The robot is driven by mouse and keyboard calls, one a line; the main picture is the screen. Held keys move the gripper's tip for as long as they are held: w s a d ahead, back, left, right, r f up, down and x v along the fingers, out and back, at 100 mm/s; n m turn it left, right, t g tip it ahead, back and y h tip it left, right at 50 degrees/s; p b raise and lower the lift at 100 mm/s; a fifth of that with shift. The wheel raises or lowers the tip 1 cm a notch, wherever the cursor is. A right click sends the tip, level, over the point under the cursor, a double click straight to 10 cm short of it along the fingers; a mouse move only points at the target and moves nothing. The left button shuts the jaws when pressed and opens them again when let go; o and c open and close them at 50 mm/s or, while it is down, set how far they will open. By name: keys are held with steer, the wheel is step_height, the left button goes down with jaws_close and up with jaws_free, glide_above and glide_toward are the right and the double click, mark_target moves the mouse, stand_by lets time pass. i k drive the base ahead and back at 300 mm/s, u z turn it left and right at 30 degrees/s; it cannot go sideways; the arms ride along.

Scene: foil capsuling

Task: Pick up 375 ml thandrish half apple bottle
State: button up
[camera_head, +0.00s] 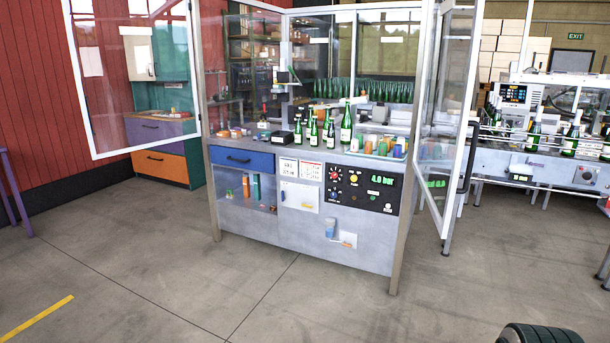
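Several green glass bottles with pale labels stand upright on the grey worktop (265,148) of the glazed machine in the middle. The tallest green bottle (346,128) is at the right of this group, and smaller green bottles (313,131) stand to its left. The labels are too small to read, so I cannot tell which one is the 375 ml thandrish half apple bottle. A row of more green bottles (350,88) stands further back inside the machine.
The machine's glass doors stand open, one at left (135,75) and one at right (455,100). Small jars and tins (385,147) crowd the worktop's right end. Another bottling machine (540,165) stands at right. The concrete floor (240,290) in front is clear.

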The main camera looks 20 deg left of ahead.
mark_target(310, 123)
steer(key=u, duration=0.5)
steer(key=i, duration=2.05)
steer(key=u, duration=0.3)
steer(key=i, duration=2.45)
steer(key=z, duration=0.15)
